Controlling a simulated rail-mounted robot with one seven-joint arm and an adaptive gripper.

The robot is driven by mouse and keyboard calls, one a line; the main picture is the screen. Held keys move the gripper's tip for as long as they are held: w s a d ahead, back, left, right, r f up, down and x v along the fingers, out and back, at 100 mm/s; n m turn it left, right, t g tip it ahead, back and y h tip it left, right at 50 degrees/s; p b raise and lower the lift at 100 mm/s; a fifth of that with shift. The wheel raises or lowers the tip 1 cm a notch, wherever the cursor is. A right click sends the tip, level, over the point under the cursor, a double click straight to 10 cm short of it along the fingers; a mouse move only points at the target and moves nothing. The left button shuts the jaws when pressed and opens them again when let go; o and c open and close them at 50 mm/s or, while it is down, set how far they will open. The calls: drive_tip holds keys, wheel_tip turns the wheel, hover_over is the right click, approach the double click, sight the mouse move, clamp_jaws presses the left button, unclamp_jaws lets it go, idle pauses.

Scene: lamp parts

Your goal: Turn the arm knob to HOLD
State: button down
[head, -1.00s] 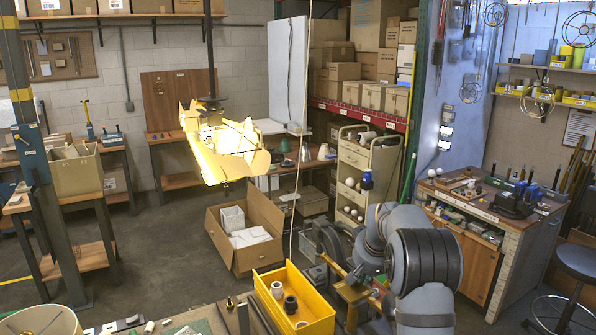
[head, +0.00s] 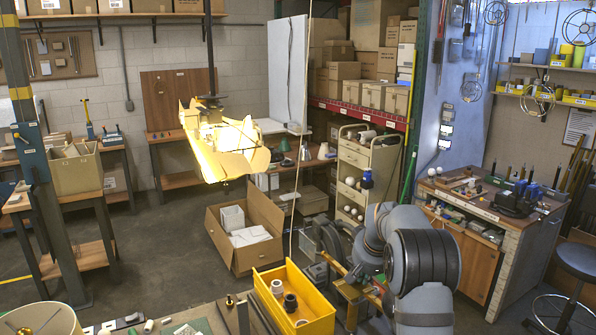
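I cannot pick out the arm knob or any HOLD mark in the head view; they may be hidden or too small. My gripper (head: 331,240) seems to be the dark part at the end of my grey arm, right of the yellow bin. It is partly covered by my wrist, and its fingers cannot be made out. A brass-coloured piece (head: 353,289) is below it, by the bench edge. A small upright brass part (head: 229,301) stands on the near bench. A cream lampshade (head: 42,318) is at the bottom left.
A yellow bin (head: 315,308) with white and dark round parts stands beside my arm. An open cardboard box (head: 228,256) is on the floor behind it. A lit lamp (head: 222,146) hangs above. A cream drawer cart (head: 352,180) and a workbench (head: 470,250) stand farther back.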

drive_tip(key=shift+a+b, duration=0.35)
drive_tip(key=shift+a, duration=0.05)
idle(0.4)
drive_tip(key=shift+a+b, duration=0.35)
drive_tip(key=shift+a, duration=0.7)
drive_tip(key=shift+a+f+b, duration=0.1)
drive_tip(key=shift+b, duration=0.3)
drive_tip(key=shift+s+a, duration=0.1)
drive_tip(key=shift+s, duration=0.15)
wheel_tip(320, 180, up, 6)
drive_tip(key=p, duration=0.4)
